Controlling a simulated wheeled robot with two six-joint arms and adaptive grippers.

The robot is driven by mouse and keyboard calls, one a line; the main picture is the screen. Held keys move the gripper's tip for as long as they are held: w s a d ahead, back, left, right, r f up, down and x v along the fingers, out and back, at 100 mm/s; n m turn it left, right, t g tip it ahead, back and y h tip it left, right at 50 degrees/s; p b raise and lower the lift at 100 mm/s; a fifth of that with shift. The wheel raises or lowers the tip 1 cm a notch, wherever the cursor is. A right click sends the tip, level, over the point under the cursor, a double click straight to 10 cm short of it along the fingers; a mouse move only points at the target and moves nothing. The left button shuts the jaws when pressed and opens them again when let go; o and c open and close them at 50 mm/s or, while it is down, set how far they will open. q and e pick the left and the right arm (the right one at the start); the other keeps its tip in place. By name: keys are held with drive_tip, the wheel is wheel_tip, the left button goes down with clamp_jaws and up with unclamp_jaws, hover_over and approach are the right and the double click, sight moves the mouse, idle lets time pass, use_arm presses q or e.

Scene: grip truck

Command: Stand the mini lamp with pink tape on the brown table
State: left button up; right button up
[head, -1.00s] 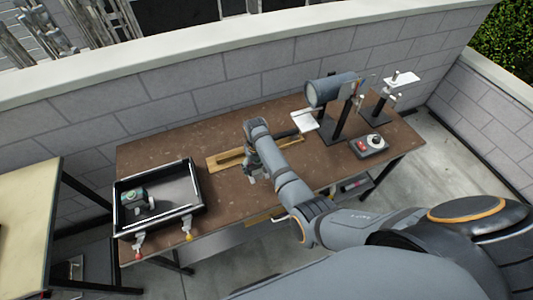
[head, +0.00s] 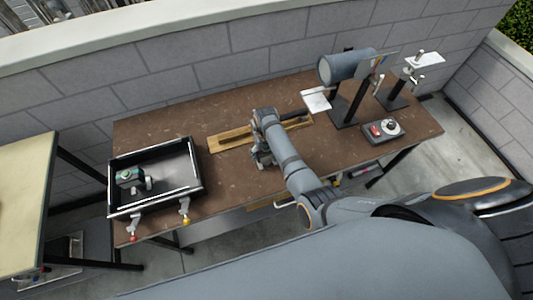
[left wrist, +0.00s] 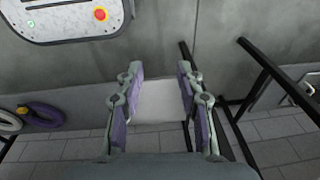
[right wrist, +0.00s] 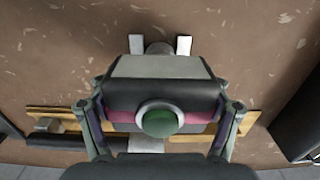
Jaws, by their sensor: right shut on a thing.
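The mini lamp (right wrist: 162,95) is a dark block with a grey face, a green round lens and pink tape (right wrist: 122,117) around it. My right gripper (right wrist: 160,108) is shut on its sides. In the head view my right gripper (head: 262,155) is over the middle of the brown table (head: 225,185), and my arm mostly hides the lamp. The table top lies behind the lamp in the right wrist view; I cannot tell whether the lamp touches it. My left gripper (left wrist: 158,95) is open and empty, away from the table.
A black tray (head: 200,185) holding a small green-topped device (head: 130,177) stands on the table's left. A wooden board (head: 230,141) lies behind my right gripper. A grey cylinder on a stand (head: 345,67) and a button box (head: 382,131) are at the right. Bare table shows between tray and gripper.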

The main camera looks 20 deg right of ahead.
drive_tip(key=o, duration=1.6)
drive_tip(key=shift+c, duration=0.2)
drive_tip(key=shift+o, duration=0.6)
drive_tip(key=shift+f, duration=0.1)
use_arm(q)
drive_tip(key=s, duration=0.3)
drive_tip(key=shift+a+f+g, duration=0.15)
drive_tip(key=shift+a+g, duration=0.1)
drive_tip(key=shift+g, duration=0.05)
drive_tip(key=shift+w, duration=0.15)
use_arm(e)
wheel_tip(320, 180, up, 7)
drive_tip(key=p, duration=0.5)
drive_tip(key=shift+f+p, duration=0.2)
drive_tip(key=shift+p, duration=0.1)
wheel_tip(320, 180, up, 6)
drive_tip(key=shift+f+b, duration=0.1)
drive_tip(key=shift+b, duration=0.2)
use_arm(q)
drive_tip(key=r, duration=0.5)
drive_tip(key=shift+w+a, duration=0.1)
drive_tip(key=shift+w, duration=0.2)
